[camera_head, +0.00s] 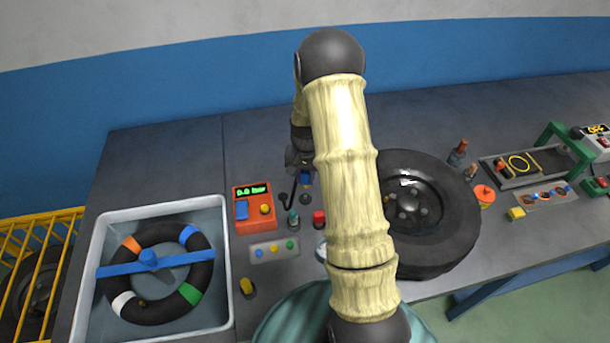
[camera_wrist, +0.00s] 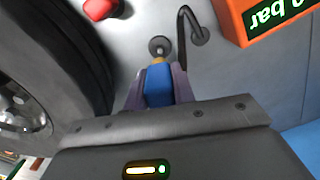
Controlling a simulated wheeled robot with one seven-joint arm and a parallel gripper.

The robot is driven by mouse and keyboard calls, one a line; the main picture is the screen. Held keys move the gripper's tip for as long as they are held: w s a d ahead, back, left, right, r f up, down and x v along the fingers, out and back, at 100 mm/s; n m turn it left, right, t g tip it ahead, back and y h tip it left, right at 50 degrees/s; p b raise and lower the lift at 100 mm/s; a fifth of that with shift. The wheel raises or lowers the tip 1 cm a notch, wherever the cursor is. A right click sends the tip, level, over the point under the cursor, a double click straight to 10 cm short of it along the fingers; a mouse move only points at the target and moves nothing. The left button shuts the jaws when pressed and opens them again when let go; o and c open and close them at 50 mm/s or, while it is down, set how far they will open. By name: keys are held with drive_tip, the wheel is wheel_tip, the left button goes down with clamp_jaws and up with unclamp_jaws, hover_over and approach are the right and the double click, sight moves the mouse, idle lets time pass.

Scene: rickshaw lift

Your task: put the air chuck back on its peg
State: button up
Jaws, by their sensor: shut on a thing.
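The air chuck, blue with a yellow end, is between the fingers of my gripper (camera_wrist: 157,90); its blue body (camera_wrist: 158,86) shows in the wrist view. In the head view a bit of its blue (camera_head: 305,178) shows below my gripper (camera_head: 302,165), left of my forearm. A dark post with a bent top (camera_wrist: 190,25), likely the peg, stands on a round base beside the chuck. It also shows in the head view (camera_head: 291,190). A grey round knob (camera_wrist: 159,45) lies just beyond the chuck's yellow end; I cannot tell whether they touch.
An orange gauge box (camera_head: 253,209) stands left of the post. A red-capped item (camera_head: 319,219) and a green-based one (camera_head: 293,221) are close in front. A tyre (camera_head: 430,215) lies to the right, and a white water tub (camera_head: 217,215) to the left.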

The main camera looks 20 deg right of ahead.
sight(306, 184)
drive_tip(key=shift+w+f+b, duration=0.1)
drive_tip(key=shift+f+b, duration=0.9)
drive_tip(key=shift+f, duration=0.7)
drive_tip(key=shift+d, duration=0.1)
drive_tip(key=shift+f, duration=0.15)
drive_tip(key=shift+s, duration=0.2)
drive_tip(key=shift+w+f, duration=0.1)
drive_tip(key=shift+f, duration=0.1)
drive_tip(key=shift+f+b, duration=0.9)
drive_tip(key=shift+f, duration=0.4)
idle(1.8)
